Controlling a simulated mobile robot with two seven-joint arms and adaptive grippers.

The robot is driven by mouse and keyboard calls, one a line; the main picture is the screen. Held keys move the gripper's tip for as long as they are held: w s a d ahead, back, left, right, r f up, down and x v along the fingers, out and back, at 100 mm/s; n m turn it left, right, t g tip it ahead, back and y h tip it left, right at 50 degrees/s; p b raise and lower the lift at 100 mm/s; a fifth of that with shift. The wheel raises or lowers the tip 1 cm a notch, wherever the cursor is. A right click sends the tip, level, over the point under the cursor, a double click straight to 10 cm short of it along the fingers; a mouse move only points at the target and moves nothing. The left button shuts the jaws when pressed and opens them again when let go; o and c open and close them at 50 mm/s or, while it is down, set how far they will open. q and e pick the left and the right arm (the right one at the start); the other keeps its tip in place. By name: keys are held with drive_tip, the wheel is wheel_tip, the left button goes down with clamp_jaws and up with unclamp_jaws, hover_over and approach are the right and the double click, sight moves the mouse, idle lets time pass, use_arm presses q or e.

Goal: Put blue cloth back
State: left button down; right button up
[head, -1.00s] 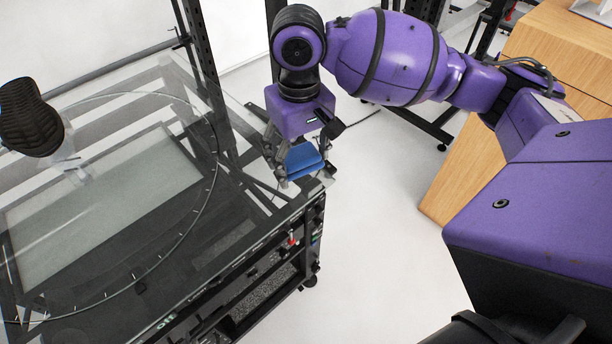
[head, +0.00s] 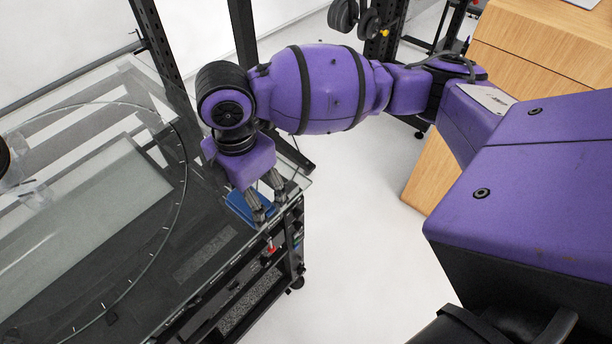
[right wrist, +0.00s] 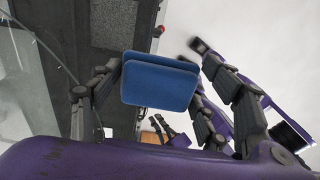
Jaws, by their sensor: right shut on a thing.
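The blue cloth (head: 240,207) is a folded pad at the near right corner of the glass-topped table, partly hidden by my gripper in the head view. My right gripper (head: 266,208) is shut on it. In the right wrist view the cloth (right wrist: 158,82) shows as two stacked blue layers between the fingers. It is close to the tabletop corner, but I cannot tell if it touches the glass.
The glass turntable top (head: 150,240) with its round marked ring fills the left. Dark upright posts (head: 165,50) stand behind the corner. A red knob (head: 270,247) is on the table's front side. A wooden cabinet (head: 432,172) stands at right. White floor lies between.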

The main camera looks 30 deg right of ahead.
sight(268, 191)
drive_tip(key=w+d+f, duration=0.1)
drive_tip(key=w+f, duration=0.1)
drive_tip(key=w+d+f, duration=0.2)
drive_tip(key=w+f, duration=0.1)
drive_tip(key=w+d+f, duration=0.2)
drive_tip(key=w, duration=0.1)
drive_tip(key=shift+w+d+f+b, duration=0.15)
drive_tip(key=shift+b, duration=0.25)
drive_tip(key=shift+w+d+f, duration=0.15)
drive_tip(key=shift+w+f, duration=0.15)
drive_tip(key=shift+f, duration=0.05)
drive_tip(key=shift+w+d+f, duration=0.15)
drive_tip(key=shift+w+f, duration=0.05)
drive_tip(key=shift+f, duration=0.1)
wheel_tip(268, 191, down, 3)
drive_tip(key=shift+w+f, duration=0.1)
use_arm(q)
drive_tip(key=shift+s+a+f, duration=0.1)
drive_tip(key=shift+s+f, duration=0.15)
drive_tip(key=shift+f, duration=0.4)
drive_tip(key=shift+s, duration=0.2)
use_arm(e)
drive_tip(key=shift+f, duration=0.1)
drive_tip(key=o, duration=1.2)
use_arm(q)
drive_tip(key=shift+s+f, duration=0.1)
drive_tip(key=shift+s, duration=0.05)
use_arm(e)
drive_tip(key=shift+o, duration=0.2)
